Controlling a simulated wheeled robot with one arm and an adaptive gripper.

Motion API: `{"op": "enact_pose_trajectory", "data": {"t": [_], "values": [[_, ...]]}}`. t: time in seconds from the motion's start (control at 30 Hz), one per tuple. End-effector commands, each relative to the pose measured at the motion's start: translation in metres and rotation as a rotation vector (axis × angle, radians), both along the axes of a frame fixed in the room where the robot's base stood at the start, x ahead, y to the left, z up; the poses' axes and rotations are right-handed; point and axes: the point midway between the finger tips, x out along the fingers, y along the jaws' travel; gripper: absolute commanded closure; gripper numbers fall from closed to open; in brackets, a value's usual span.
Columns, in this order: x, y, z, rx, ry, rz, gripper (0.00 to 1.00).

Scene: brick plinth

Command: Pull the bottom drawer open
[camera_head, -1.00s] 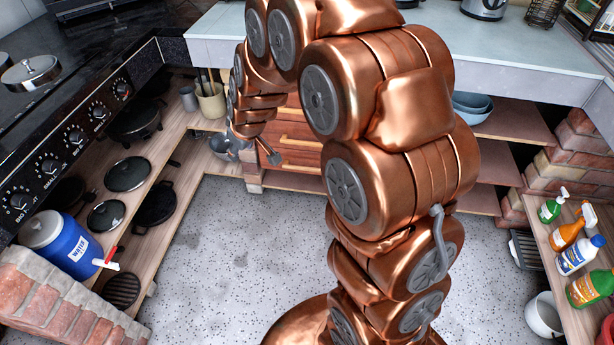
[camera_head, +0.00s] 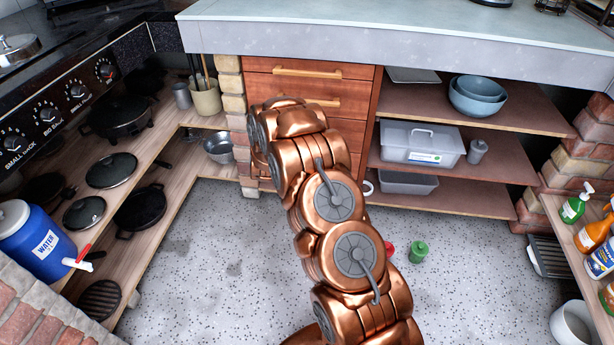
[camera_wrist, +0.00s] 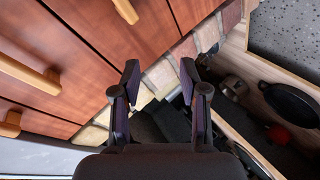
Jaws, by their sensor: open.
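The reddish wooden drawer unit (camera_head: 262,88) stands under the counter, and the drawer fronts I can see look shut. The top handle (camera_head: 308,72) and the second handle (camera_head: 322,102) show in the head view. My copper arm hides most of the lower fronts there. In the wrist view a lower drawer's handle (camera_wrist: 125,10) shows at the top edge; whether it is the bottom drawer's I cannot tell. My gripper (camera_wrist: 159,70) is open and empty, apart from the handles, over the brick edge beside the drawers. It is hidden in the head view.
Open shelves (camera_head: 440,188) with a clear storage box (camera_head: 418,148) are right of the drawers. A wooden rack with black pans (camera_head: 140,208) is on the left. A green item (camera_head: 418,252) and a red item (camera_head: 389,249) are on the floor. Floor at left centre is clear.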

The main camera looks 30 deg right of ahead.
Motion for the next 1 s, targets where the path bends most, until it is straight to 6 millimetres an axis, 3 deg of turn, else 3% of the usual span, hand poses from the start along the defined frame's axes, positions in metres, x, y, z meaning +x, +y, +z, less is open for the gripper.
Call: {"op": "enact_pose_trajectory", "data": {"t": [0.03, 0.1, 0.27, 0.5, 0.7, 1.0], "values": [[0.0, -0.011, -0.031, -0.042, -0.004, -0.011, 0.56], [0.0, -0.025, -0.053, -0.11, -0.021, -0.024, 0.56], [-0.003, -0.058, -0.101, -0.274, -0.056, -0.061, 0.56], [-0.023, -0.097, -0.164, -0.518, -0.077, -0.114, 0.56], [-0.038, -0.115, -0.188, -0.649, -0.083, -0.146, 0.56], [-0.035, -0.127, -0.193, -0.69, -0.086, -0.157, 0.56]]}}
